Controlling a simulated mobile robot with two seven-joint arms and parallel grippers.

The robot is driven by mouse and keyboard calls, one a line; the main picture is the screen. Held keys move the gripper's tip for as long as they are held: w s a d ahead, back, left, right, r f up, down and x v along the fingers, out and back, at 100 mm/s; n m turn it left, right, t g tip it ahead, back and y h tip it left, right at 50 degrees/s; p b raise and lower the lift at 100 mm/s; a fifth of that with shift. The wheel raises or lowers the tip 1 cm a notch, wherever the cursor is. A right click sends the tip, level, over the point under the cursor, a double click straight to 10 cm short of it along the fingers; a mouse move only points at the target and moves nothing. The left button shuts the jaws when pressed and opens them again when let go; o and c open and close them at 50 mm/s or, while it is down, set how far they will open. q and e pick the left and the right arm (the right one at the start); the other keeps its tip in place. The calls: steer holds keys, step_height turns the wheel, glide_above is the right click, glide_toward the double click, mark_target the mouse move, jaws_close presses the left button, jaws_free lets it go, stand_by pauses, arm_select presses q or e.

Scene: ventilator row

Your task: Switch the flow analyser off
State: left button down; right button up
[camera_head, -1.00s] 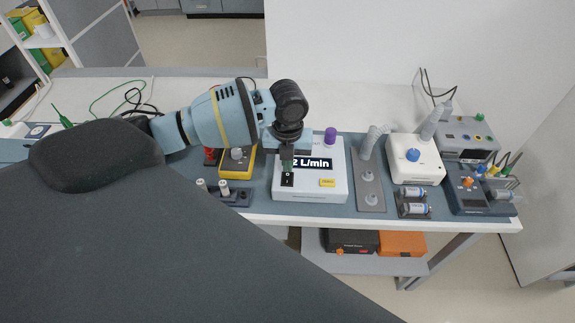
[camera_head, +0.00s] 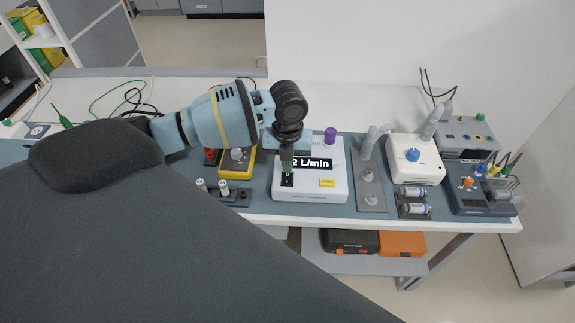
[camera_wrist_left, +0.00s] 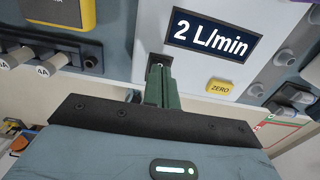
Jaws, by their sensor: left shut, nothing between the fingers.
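The flow analyser (camera_head: 335,186) is a white box on the bench mat, with a display (camera_head: 314,163) and a yellow button (camera_head: 327,183). In the left wrist view its display (camera_wrist_left: 211,37) reads 2 L/min and the yellow button (camera_wrist_left: 220,87) reads ZERO. A black rocker switch (camera_head: 287,180) sits on its left front. My left gripper (camera_head: 287,166) is shut and empty, pointing down at the switch. In the left wrist view the green fingertips (camera_wrist_left: 158,75) cover most of the switch; I cannot tell whether they touch it. My right gripper is not in view.

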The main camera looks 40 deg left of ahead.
arm_select(q)
steer(key=shift+f, duration=0.85)
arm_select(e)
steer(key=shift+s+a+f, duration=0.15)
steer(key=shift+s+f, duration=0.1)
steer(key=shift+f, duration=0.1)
arm_select(q)
steer(key=shift+r+p, duration=0.45)
steer(key=shift+r, duration=0.85)
steer(key=shift+r+p, duration=1.05)
steer(key=shift+r, duration=1.3)
steer(key=shift+f, duration=0.1)
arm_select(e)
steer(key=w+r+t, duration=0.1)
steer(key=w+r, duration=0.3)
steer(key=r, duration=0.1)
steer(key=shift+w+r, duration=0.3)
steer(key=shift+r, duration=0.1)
